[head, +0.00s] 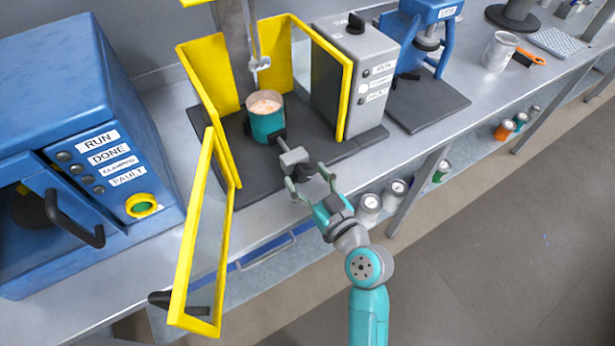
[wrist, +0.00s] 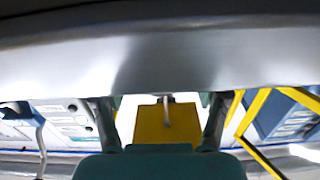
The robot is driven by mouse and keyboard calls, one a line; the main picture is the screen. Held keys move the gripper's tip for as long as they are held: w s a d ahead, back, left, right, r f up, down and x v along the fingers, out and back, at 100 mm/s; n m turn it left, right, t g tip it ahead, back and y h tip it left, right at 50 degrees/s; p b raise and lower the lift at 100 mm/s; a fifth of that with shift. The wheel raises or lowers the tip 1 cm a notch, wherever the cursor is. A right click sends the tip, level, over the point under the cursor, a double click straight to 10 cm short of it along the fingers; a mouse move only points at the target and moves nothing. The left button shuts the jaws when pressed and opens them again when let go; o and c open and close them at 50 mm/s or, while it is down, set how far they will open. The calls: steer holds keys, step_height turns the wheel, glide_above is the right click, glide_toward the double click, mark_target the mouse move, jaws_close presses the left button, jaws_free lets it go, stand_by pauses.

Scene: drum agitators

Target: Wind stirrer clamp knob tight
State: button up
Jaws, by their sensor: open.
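The stirrer stands on a dark base plate (head: 330,155) inside a yellow-framed guard (head: 205,115). A teal can (head: 267,120) with pinkish contents sits on the base, held by dark clamp jaws. The clamp's grey knob (head: 293,158) sticks out on a short stem from the can's front toward me. My gripper (head: 310,183) is open, in front of the knob, its two fingers spread; I cannot tell whether they touch it. In the wrist view, the fingers (wrist: 160,122) show apart with a yellow panel (wrist: 165,128) visible between them; the knob is not clear there.
The guard's yellow door (head: 205,240) hangs open at the left of my gripper. A blue cabinet (head: 60,140) stands left and a grey control box (head: 360,75) right. A large grey surface (wrist: 160,50) fills the upper wrist view. Jars (head: 370,203) sit below the bench.

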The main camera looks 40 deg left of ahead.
steer(key=shift+c, duration=0.2)
steer(key=c, duration=1.1)
steer(key=shift+m, duration=0.8)
steer(key=o, duration=1.1)
steer(key=shift+o, duration=0.2)
steer(key=v, duration=1.2)
